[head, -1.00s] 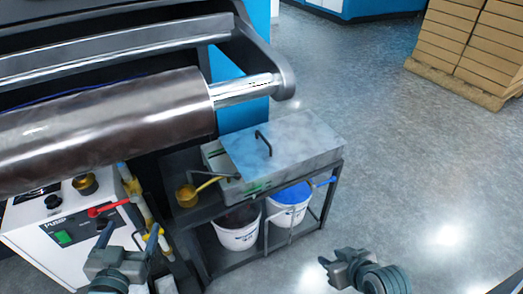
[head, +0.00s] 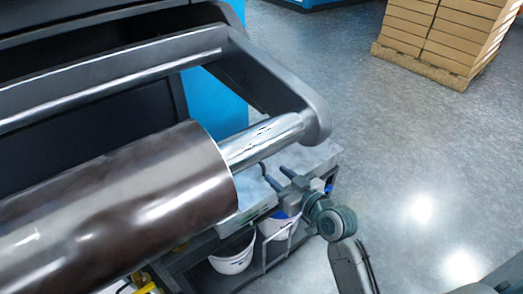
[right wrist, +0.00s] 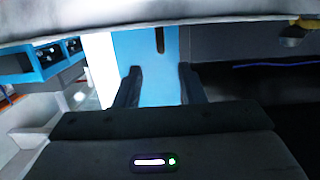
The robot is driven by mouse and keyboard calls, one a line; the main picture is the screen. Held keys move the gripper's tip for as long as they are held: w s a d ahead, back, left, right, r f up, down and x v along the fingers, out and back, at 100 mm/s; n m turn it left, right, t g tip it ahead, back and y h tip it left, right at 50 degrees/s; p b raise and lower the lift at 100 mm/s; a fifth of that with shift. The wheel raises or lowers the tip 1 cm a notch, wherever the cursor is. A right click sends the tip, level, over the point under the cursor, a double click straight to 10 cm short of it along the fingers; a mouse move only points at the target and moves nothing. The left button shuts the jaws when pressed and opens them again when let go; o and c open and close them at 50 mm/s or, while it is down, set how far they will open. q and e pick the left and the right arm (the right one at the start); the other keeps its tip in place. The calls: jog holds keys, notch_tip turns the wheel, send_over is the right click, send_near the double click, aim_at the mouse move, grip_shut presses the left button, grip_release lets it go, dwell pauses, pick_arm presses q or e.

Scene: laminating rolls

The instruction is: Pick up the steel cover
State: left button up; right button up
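The steel cover (head: 318,157) is a flat grey lid on top of a small dark cart, partly hidden in the head view by the machine's roller and my right arm. Its handle cannot be made out now. My right gripper (head: 277,177) shows over the cover with its fingers spread and nothing between them. In the right wrist view the fingers (right wrist: 160,88) also stand apart, with a blue panel behind. Whether the gripper touches the cover cannot be told. My left gripper is out of view.
A large brown roll (head: 110,210) and its steel shaft (head: 265,142) overhang the cart from the left. White buckets (head: 233,256) stand on the cart's lower shelf. Stacked boxes (head: 440,38) on a pallet stand at the back right. The floor to the right is clear.

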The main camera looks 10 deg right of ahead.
aim_at(262, 163)
jog(key=b+x, duration=0.2)
jog(key=x, duration=0.8)
jog(key=shift+a+r, duration=0.1)
jog(key=shift+a, duration=0.05)
grip_shut()
